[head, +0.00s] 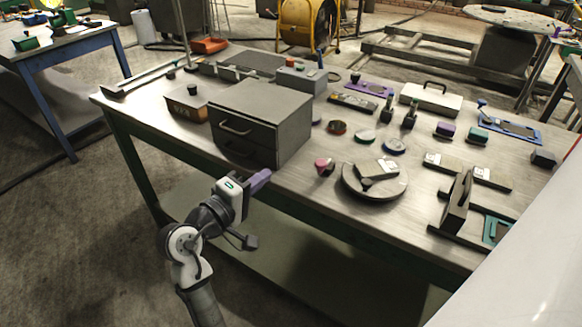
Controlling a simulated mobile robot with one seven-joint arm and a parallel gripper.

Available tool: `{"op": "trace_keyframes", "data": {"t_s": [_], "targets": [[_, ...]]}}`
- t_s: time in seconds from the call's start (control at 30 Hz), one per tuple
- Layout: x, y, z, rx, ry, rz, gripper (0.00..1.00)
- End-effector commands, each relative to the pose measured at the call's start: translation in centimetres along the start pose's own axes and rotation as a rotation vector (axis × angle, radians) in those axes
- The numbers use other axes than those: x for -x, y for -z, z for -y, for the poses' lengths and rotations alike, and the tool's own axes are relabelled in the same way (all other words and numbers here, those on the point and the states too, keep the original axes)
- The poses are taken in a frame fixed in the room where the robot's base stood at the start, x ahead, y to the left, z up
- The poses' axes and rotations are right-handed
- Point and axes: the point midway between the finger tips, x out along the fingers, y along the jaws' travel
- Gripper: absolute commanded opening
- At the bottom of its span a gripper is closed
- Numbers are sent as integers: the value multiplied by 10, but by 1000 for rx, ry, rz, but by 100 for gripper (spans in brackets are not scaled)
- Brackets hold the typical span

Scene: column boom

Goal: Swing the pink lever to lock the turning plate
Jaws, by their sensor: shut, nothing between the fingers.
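A small pink piece (323,164), which looks like the lever, stands on the workbench just left of a round grey plate. Its lower part is dark and its exact shape is too small to tell. The round plate (391,190) lies near the bench's front edge and bears a light block with a dark part. My gripper (261,180) has purple fingers, which are shut and empty. It is at the bench's front edge, in front of the grey drawer box and left of the pink piece, apart from it.
The grey drawer box (262,118) stands close behind my gripper. An upright dark bracket (457,203) stands right of the plate. Red, green and blue round pieces lie behind the plate. The bench top (300,192) between my gripper and the plate is mostly clear.

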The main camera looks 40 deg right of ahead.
Motion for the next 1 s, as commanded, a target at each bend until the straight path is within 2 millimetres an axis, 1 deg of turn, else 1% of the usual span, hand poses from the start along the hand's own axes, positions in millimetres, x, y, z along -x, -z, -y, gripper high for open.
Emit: {"op": "trace_keyframes", "data": {"t_s": [0.17, 0.4, 0.53, 0.6, 0.7, 0.83, 1.0], "targets": [[-24, -1, -2, 1, 0, 5, 0], [-76, -1, -3, 0, 1, 4, 0], [-101, -1, -3, -1, 1, 3, 0], [-101, -15, -2, 1, 1, 3, 0], [-104, -27, -1, 1, 1, 1, 0], [-106, -36, -1, -1, 0, 0, 0], [-107, -39, 0, -1, 0, -1, 0]]}}
